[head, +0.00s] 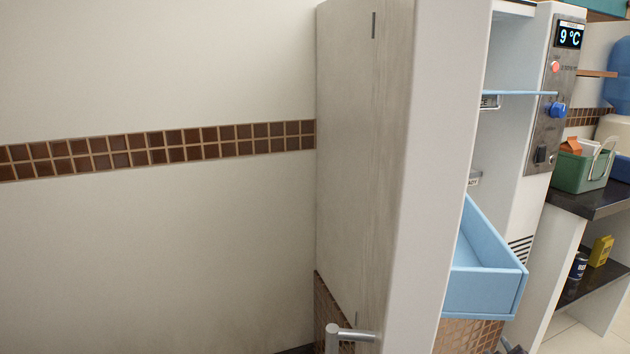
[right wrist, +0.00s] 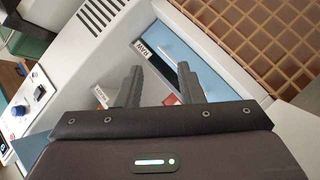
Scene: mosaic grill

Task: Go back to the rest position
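My right gripper (right wrist: 160,70) shows in the right wrist view with its two dark fingers apart and nothing held between them. Beyond the fingers is the inside of a refrigerator, with a blue surface and a white label (right wrist: 142,47). In the head view the refrigerator door (head: 430,180) stands open, with a metal handle (head: 350,335) at the bottom. A light blue drawer (head: 490,290) sticks out behind the door. My left gripper is in neither view. A small dark part at the bottom of the head view, below the drawer, is too small to identify.
A control panel (head: 553,95) reads 9 °C and has a red button and a blue knob (head: 557,109); it also shows in the right wrist view (right wrist: 27,105). A green crate (head: 580,172) stands on a dark counter at right. A bare tiled wall (head: 150,240) fills the left.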

